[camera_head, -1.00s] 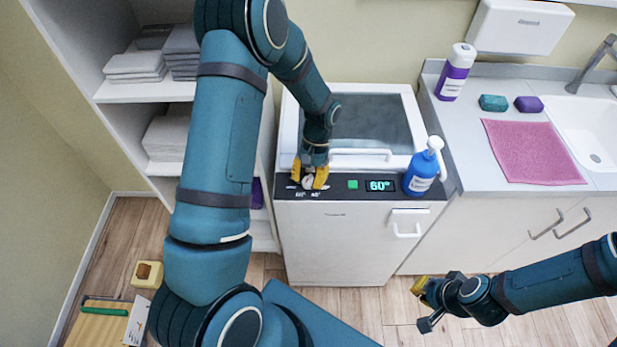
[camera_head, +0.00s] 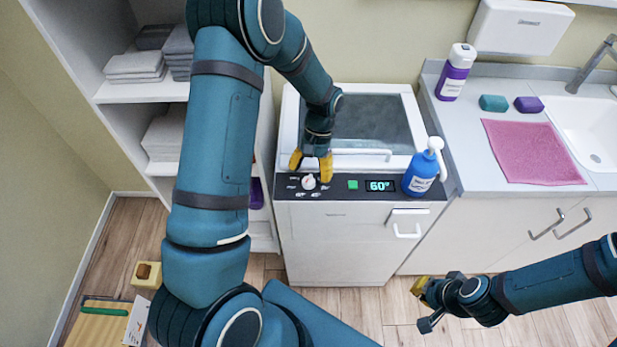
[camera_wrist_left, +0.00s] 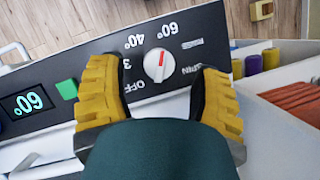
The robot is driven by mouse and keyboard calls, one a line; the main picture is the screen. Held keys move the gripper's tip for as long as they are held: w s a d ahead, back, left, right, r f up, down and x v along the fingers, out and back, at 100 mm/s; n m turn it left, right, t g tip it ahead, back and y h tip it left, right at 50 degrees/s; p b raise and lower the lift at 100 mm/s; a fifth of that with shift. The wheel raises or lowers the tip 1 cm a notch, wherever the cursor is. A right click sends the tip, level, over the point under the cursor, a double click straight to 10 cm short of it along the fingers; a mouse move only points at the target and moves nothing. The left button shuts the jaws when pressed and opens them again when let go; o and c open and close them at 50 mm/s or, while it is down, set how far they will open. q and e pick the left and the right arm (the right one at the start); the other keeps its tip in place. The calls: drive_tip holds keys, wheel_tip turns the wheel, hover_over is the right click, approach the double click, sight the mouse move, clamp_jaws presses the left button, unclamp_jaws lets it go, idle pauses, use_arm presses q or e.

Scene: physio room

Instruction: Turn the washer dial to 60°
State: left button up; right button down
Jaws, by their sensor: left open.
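The washer dial (camera_head: 309,182) is a white round knob on the dark control panel. In the left wrist view the dial (camera_wrist_left: 158,65) has a red mark pointing toward the printed 60° label (camera_wrist_left: 167,30). The panel display (camera_head: 380,186) reads 60°. My left gripper (camera_head: 311,166) is open, its yellow fingertips behind and above the dial in the head view. In the left wrist view its fingers (camera_wrist_left: 158,98) stand apart on either side of the dial, clear of it. My right gripper (camera_head: 426,304) hangs over the floor; its opening is unclear.
A green button (camera_head: 352,185) sits between dial and display. A blue pump bottle (camera_head: 422,170) stands at the panel's right end. The washer (camera_head: 335,240) has a lid handle (camera_head: 361,153) just behind the panel. Shelves with towels (camera_head: 136,67) stand left; the counter with sink is right.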

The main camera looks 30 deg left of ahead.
use_arm(q)
drive_tip(key=v, duration=0.9)
drive_tip(key=shift+r, duration=0.15)
drive_tip(key=shift+s, duration=0.1)
